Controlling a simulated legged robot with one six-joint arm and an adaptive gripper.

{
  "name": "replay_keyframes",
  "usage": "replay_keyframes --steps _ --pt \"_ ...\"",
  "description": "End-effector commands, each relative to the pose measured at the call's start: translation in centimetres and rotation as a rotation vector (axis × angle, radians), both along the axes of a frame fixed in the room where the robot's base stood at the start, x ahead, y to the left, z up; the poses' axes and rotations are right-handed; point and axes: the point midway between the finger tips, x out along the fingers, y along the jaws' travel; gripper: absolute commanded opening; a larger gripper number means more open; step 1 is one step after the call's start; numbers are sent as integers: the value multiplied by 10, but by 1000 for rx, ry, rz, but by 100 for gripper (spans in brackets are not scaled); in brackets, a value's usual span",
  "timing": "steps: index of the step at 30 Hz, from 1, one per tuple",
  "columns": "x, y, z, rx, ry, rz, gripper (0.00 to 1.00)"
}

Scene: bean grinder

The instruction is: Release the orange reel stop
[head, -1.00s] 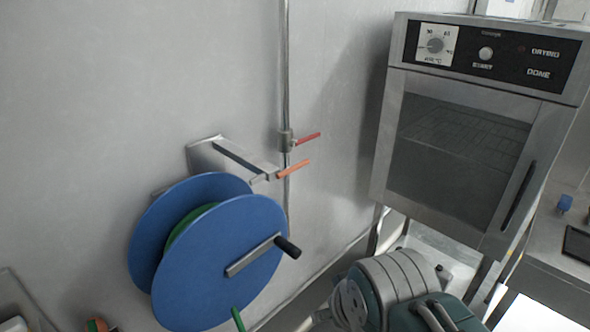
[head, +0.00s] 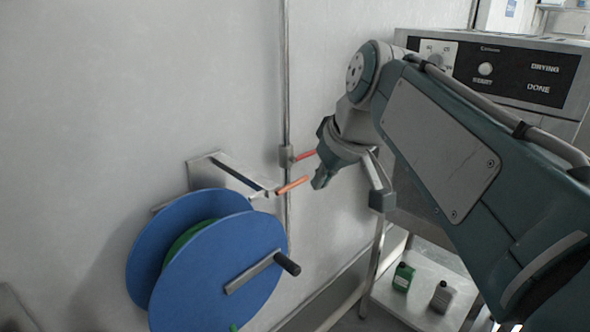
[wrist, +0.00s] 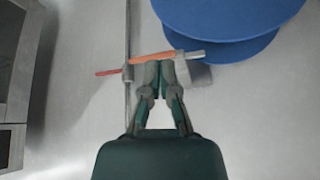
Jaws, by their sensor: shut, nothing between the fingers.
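The orange reel stop (head: 293,185) is a short bar at the end of a wall bracket (head: 230,172), above the blue reel (head: 222,280). My gripper (head: 320,182) is close to the right, free end of the stop. In the wrist view the stop (wrist: 155,57) lies across the picture, just beyond the fingertips (wrist: 166,68). The fingers are shut with nothing between them. I cannot tell whether they touch the stop. The blue reel also shows in the wrist view (wrist: 230,20).
A red valve lever (head: 306,155) on a vertical wall pipe (head: 286,80) sits just above the stop. The dryer (head: 500,75) stands on the right, partly behind my arm. Two bottles stand on a low shelf (head: 410,305).

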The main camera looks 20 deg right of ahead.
Motion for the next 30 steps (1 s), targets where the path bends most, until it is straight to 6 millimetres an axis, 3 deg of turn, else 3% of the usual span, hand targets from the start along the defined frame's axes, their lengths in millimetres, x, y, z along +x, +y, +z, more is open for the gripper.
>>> replay_keyframes --steps 6,13,25,30 --pt "44 -11 43 4 -33 117 0" --pt "70 -19 69 2 -68 214 0" --pt "75 -21 75 1 -76 238 0" --pt "78 -18 68 1 -74 238 0"
